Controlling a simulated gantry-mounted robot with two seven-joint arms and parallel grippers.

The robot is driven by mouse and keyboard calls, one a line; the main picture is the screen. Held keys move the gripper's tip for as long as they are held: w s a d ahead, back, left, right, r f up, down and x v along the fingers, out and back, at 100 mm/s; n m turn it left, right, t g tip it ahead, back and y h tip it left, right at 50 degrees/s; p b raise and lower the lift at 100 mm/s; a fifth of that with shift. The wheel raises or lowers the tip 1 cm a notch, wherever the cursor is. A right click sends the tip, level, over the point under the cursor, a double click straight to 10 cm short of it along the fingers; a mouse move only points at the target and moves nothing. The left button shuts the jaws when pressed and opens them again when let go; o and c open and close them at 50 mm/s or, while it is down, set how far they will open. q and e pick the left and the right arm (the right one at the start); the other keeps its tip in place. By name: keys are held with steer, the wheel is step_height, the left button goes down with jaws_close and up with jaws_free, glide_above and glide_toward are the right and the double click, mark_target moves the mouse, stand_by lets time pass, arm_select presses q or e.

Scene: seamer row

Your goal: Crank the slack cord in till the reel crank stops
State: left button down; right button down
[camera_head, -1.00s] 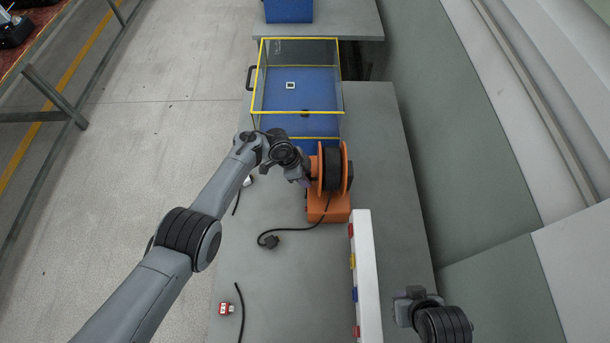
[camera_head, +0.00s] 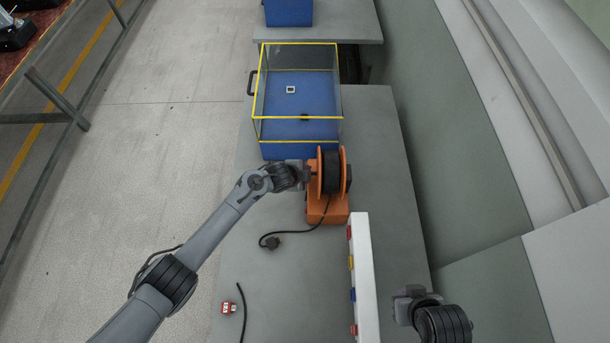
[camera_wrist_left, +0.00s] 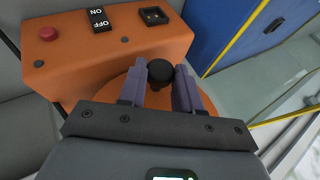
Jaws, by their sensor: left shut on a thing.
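The orange reel (camera_head: 331,170) with dark cord wound on its drum stands on the grey bench. A dark cord (camera_head: 294,233) runs from its base to a black plug (camera_head: 271,241) lying on the bench. My left gripper (camera_head: 306,173) is at the reel's left face. In the left wrist view my left gripper (camera_wrist_left: 160,85) is shut on the black crank knob (camera_wrist_left: 160,71), with a finger on each side of it. The crank's arm is mostly hidden behind the gripper. My right gripper (camera_head: 405,305) is at the lower right, away from the reel; its fingers are unclear.
A yellow-edged clear guard over a blue box (camera_head: 300,148) stands just behind the reel. A white strip (camera_head: 363,275) with coloured buttons lies in front of it. A red-and-white item (camera_head: 228,308) and a loose black cord (camera_head: 240,300) lie front left.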

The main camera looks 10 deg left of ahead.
arm_select(q)
steer(key=shift+w+t, duration=0.1)
steer(key=shift+t, duration=0.3)
steer(key=c, duration=0.8)
jaws_free()
steer(key=shift+r, duration=0.15)
steer(key=p+v, duration=0.1)
steer(key=v, duration=0.9)
steer(key=shift+s+a+r, duration=0.2)
